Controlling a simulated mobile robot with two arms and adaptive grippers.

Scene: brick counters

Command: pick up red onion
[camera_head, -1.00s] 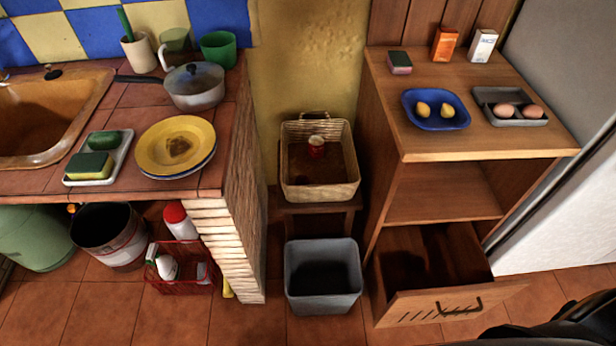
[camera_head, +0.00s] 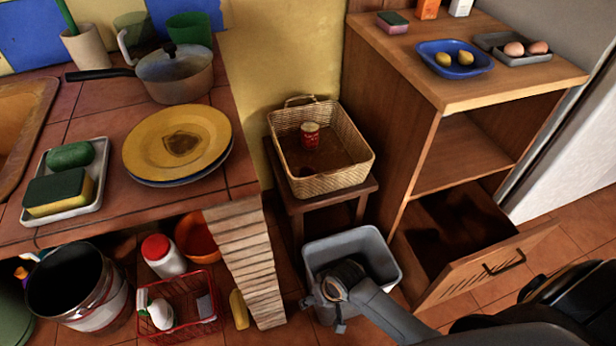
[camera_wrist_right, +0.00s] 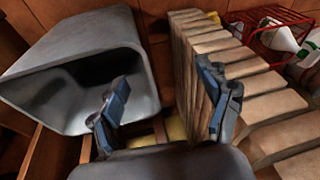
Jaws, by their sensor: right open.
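The basket stands on a small wooden stool (camera_head: 358,201). My right gripper (camera_head: 327,312) is in front of the grey bin, below and in front of the basket. In the right wrist view the fingers of my right gripper (camera_wrist_right: 165,105) are apart with nothing between them. The onion does not show there. My left gripper is not in view.
The grey bin (camera_head: 382,250) sits below the stool. The brick pillar (camera_head: 245,260) is left, the cabinet with its open drawer (camera_head: 485,272) right. A red crate (camera_head: 185,310) is at lower left.

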